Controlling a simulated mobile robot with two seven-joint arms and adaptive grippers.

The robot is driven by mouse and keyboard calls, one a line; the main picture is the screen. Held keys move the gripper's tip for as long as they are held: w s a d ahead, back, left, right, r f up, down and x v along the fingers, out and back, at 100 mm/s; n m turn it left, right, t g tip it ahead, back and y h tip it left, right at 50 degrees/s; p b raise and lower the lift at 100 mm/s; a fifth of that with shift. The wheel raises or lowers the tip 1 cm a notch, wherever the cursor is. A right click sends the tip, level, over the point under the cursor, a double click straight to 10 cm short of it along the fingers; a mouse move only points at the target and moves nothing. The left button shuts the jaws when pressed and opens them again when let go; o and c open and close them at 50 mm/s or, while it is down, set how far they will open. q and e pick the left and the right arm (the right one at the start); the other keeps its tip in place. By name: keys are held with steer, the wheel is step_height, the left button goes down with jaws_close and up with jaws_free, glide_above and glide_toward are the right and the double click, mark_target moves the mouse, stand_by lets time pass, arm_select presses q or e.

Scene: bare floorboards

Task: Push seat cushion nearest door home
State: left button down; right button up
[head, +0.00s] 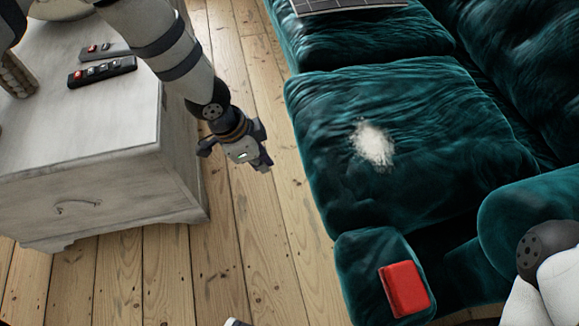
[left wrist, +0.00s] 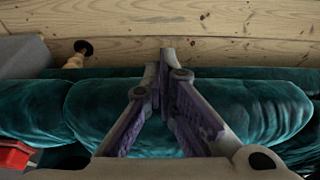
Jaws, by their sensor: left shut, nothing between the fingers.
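The near teal seat cushion (head: 430,120), with a pale worn patch, lies on the sofa and juts slightly farther toward the floor side than the far cushion (head: 375,40). A dark gap shows between it and the near armrest. No door is in view. My left gripper (head: 262,160) is shut and empty, over the floor in front of the near cushion and apart from it in the head view. In the left wrist view its fingers (left wrist: 167,58) meet at the tips, with the teal cushion (left wrist: 260,105) behind them. My right gripper is out of view.
A red box (head: 405,290) lies on the near armrest (head: 358,262). A dark flat panel (head: 345,4) lies on the far cushion. A pale cabinet (head: 90,130) with remotes stands left. Bare floorboards (head: 250,235) run between cabinet and sofa.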

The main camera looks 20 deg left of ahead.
arm_select(q)
steer(key=w+d+f+b, duration=0.3)
steer(key=d+f+b, duration=0.1)
steer(key=f, duration=0.5)
steer(key=shift+w+d, duration=0.25)
steer(key=shift+d, duration=0.55)
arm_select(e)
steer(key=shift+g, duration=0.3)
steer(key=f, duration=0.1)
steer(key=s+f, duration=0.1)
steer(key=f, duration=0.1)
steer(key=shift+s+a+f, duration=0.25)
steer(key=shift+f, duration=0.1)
